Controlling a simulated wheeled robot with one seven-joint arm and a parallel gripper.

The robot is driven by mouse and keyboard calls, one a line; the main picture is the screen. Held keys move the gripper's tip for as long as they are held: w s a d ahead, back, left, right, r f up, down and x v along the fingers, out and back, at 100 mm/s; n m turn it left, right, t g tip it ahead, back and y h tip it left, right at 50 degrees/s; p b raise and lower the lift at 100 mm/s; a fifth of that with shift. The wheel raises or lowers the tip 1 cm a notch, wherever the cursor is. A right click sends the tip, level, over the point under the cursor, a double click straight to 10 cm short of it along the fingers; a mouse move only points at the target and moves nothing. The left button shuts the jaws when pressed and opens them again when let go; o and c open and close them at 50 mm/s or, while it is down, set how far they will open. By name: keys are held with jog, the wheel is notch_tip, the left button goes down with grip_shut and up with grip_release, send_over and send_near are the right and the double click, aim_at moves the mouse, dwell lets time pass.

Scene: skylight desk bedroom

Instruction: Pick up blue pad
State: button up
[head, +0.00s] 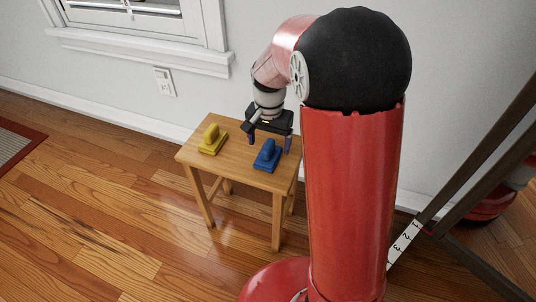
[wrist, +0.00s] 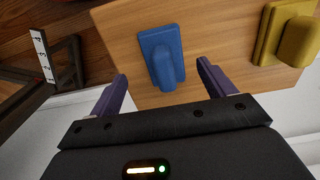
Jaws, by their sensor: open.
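The blue pad (head: 267,156) sits on the small wooden table (head: 233,168), near its right end. It has a flat base with a raised handle on top. It also shows in the wrist view (wrist: 162,57), ahead of the fingertips and between their lines. My gripper (head: 270,140) is open and empty, over the back edge of the table by the blue pad. In the wrist view its two fingers (wrist: 162,75) are spread, with the pad's handle end between the fingertips. I cannot tell the height of the fingertips over the pad.
A yellow pad (head: 212,140) of like shape sits on the table's left part; the wrist view shows it at the right (wrist: 288,35). The wall (head: 140,85) with a window stands behind the table. A dark slanted frame (head: 470,175) stands at the right.

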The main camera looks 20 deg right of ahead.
aim_at(268, 144)
jog(key=f, duration=0.5)
jog(key=shift+w, duration=0.4)
jog(key=shift+r, duration=0.1)
jog(key=c, duration=1.1)
jog(key=shift+r, duration=0.1)
notch_tip(268, 144, up, 20)
jog(key=shift+f+p, duration=0.1)
jog(key=shift+p, duration=0.8)
jog(key=o, duration=0.5)
jog(key=c, duration=0.4)
jog(key=shift+o, duration=0.2)
